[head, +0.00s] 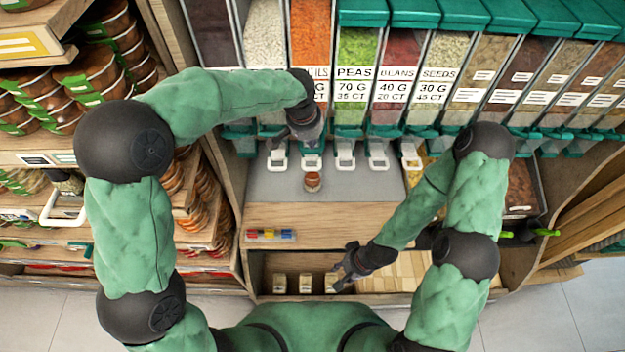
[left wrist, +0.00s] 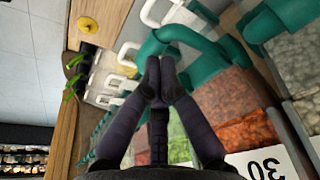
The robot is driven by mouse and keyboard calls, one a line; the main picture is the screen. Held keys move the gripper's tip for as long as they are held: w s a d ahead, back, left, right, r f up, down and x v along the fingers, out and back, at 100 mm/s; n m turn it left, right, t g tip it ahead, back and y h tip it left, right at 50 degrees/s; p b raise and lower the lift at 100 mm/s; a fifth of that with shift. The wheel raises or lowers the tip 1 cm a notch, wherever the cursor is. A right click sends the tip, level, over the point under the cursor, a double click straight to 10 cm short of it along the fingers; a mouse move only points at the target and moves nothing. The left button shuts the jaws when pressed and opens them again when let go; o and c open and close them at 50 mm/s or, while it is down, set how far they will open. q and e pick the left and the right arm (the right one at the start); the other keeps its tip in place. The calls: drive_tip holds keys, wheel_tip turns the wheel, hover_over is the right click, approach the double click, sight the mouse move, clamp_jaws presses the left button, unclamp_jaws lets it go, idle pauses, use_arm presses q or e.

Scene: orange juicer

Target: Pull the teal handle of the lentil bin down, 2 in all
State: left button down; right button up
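The lentil bin (head: 310,45) holds orange lentils; its label is partly covered by my left arm. Its spout carries a pale handle (head: 312,161) below my left gripper. Teal parts sit around the spouts. My left gripper (head: 309,138) is in front of the lower part of this bin. In the left wrist view its fingertips (left wrist: 159,78) are together, with nothing visible between them, close to a curved teal part (left wrist: 190,38). Whether they touch it I cannot tell. My right gripper (head: 342,274) is low, by the lower shelf, its fingers apart and empty.
A small jar (head: 312,181) with reddish contents stands on the grey counter (head: 360,184) below the lentil spout. Neighbouring bins stand close on both sides, including the pea bin (head: 360,50). Small containers (head: 305,283) sit on the lower shelf. Stocked shelves (head: 100,70) line the left.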

idle(0.4)
use_arm(q)
wheel_tip(320, 180, up, 6)
drive_tip(key=w+p, duration=0.1)
drive_tip(key=p, duration=0.4)
drive_tip(key=shift+r, duration=0.25)
idle(0.5)
drive_tip(key=shift+s+f+b, duration=0.15)
drive_tip(key=shift+f+b, duration=0.65)
drive_tip(key=shift+f, duration=0.35)
drive_tip(key=shift+s+f+b, duration=0.2)
drive_tip(key=shift+f+b, duration=0.65)
drive_tip(key=shift+f, duration=0.25)
drive_tip(key=shift+s+f+b, duration=0.15)
drive_tip(key=shift+f+b, duration=0.65)
drive_tip(key=shift+f, duration=0.35)
